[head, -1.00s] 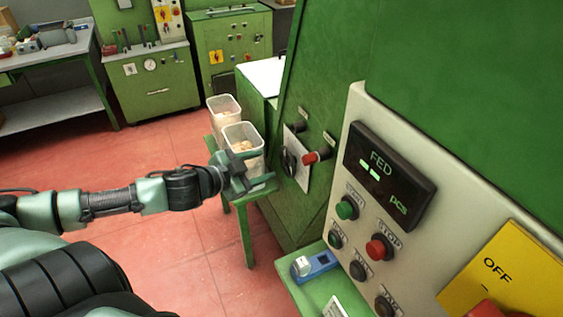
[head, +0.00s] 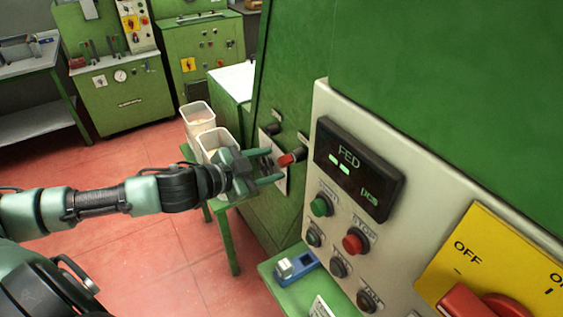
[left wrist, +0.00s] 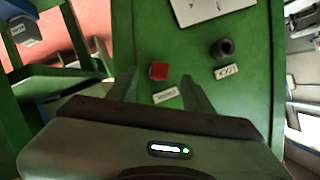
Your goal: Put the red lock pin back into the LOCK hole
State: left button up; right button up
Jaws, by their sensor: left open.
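The red lock pin (head: 289,159) sticks out of the slanted green machine side, with its red end showing. In the left wrist view the pin (left wrist: 159,71) is above a small label too small to read surely. A black round socket (left wrist: 222,47), beside a shorter label that looks like LOCK, is to its right; it also shows in the head view (head: 273,129). My left gripper (head: 270,166) is open and empty, its fingers pointing at the pin. In the wrist view the pin lies between the finger lines, near the tips; contact cannot be told. My right gripper is out of view.
A control panel (head: 330,105) with a FED display and buttons stands right of the pin. Two white bins (head: 198,117) are on a green stand behind my left gripper. A blue device (head: 297,269) lies on a green ledge below. Red floor is open at left.

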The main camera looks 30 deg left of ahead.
aim_at(280, 162)
pick_arm(q)
jog(key=shift+p+x, duration=0.55)
jog(key=shift+x, duration=1.75)
jog(key=shift+d, duration=0.1)
grip_shut()
